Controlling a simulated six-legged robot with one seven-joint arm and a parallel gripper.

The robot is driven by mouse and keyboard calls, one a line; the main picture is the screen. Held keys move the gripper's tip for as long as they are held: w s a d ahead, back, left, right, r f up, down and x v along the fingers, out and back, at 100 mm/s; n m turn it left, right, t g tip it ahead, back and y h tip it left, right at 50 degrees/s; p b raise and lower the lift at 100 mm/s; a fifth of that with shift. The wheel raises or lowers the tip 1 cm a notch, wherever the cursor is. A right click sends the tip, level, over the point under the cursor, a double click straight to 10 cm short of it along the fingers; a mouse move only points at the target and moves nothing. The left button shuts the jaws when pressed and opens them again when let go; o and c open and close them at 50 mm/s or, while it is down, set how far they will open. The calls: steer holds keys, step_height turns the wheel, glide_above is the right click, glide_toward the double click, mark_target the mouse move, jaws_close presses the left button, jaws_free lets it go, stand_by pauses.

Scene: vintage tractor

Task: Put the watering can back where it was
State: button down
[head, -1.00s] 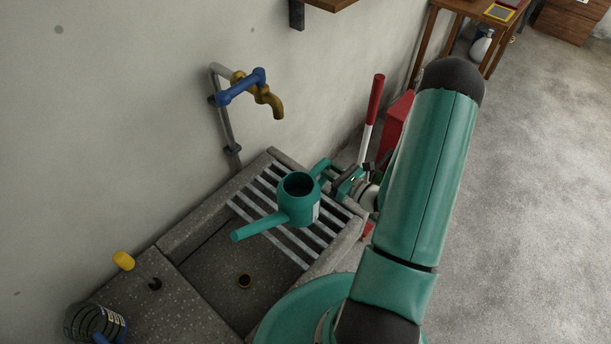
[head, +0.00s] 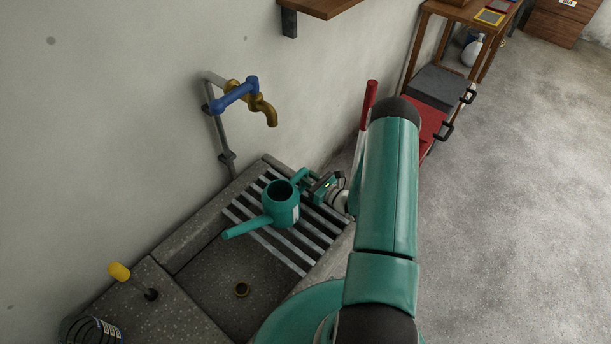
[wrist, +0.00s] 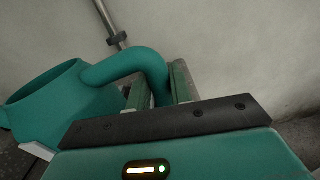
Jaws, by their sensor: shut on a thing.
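The teal watering can (head: 281,206) is upright over the slatted rack of the stone sink in the head view, its spout pointing left. My gripper (head: 310,184) is to its right, shut on the can's handle. In the wrist view the can (wrist: 62,105) is at the left and its curved handle runs between the fingers of my gripper (wrist: 158,88). I cannot tell whether the can's base touches the slats.
The stone sink (head: 200,290) has a drain and a metal slatted rack (head: 318,232). A brass tap (head: 266,108) with a blue handle is on the wall above. A yellow-knobbed lever (head: 119,272) stands at left. A red-handled lever (head: 370,95) and red box (head: 430,120) stand behind my arm.

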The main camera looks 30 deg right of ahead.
steer(key=shift+f, duration=0.1)
steer(key=c, duration=1.3)
jaws_free()
steer(key=shift+o, duration=0.2)
